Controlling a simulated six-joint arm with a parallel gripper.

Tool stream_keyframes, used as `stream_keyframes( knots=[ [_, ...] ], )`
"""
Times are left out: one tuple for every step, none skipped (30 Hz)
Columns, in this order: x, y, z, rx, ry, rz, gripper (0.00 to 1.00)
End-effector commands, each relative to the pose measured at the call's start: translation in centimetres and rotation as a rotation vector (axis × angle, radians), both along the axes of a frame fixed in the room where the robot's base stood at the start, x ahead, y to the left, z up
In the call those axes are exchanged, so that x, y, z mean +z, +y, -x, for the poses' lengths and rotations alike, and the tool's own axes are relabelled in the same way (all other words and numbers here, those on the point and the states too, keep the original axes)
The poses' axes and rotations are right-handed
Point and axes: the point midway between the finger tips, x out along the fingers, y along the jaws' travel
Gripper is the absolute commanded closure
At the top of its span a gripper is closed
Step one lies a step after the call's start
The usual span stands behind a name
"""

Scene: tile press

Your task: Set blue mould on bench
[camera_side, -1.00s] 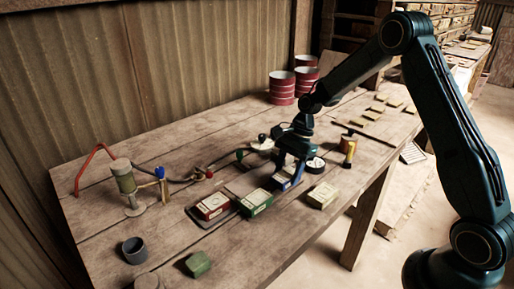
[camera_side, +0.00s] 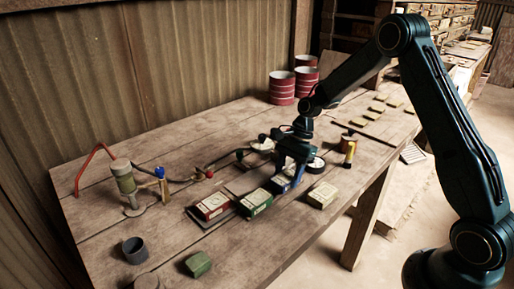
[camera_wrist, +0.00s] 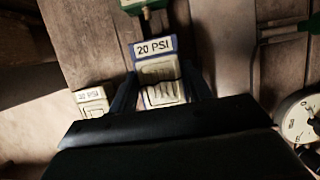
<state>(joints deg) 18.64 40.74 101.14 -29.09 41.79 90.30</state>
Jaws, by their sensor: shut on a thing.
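I cannot tell whether the mould touches the surface below. The fingers hide part of it.
A pale "30 PSI" mould (camera_side: 322,195) is close on the right. A round gauge (camera_side: 315,165) lies behind. The bench front is mostly clear, with a green block (camera_side: 198,264).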

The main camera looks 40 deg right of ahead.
Motion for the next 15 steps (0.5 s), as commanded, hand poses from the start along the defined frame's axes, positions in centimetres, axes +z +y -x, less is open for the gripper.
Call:
stream_keyframes(
  knots=[
    [-0.04,0.01,-0.01,0.001,0.0,0.0,0.83],
    [-0.07,0.01,-0.02,0.001,-0.001,0.0,0.83],
    [-0.12,0.01,-0.02,0.001,-0.001,0.0,0.83],
    [-0.15,0.01,-0.02,0.001,-0.001,0.0,0.83],
    [-0.18,0.01,-0.02,0.001,-0.001,0.0,0.83],
    [-0.22,0.01,-0.02,0.001,-0.001,0.0,0.83],
    [-0.26,0.01,-0.02,0.001,-0.001,0.0,0.83],
    [-0.29,0.01,-0.02,0.001,-0.001,0.0,0.83],
    [-0.33,0.01,-0.02,0.001,-0.001,0.0,0.83],
    [-0.36,0.01,-0.02,0.001,-0.001,0.0,0.83],
    [-0.4,0.01,-0.02,0.001,-0.001,0.0,0.83],
    [-0.44,0.01,-0.02,0.001,-0.001,0.0,0.83],
    [-0.47,0.01,-0.02,0.001,-0.001,0.0,0.83],
    [-0.5,0.01,-0.02,0.001,-0.001,0.0,0.83],
    [-0.55,0.01,-0.02,0.001,-0.001,0.0,0.83]
  ],
)
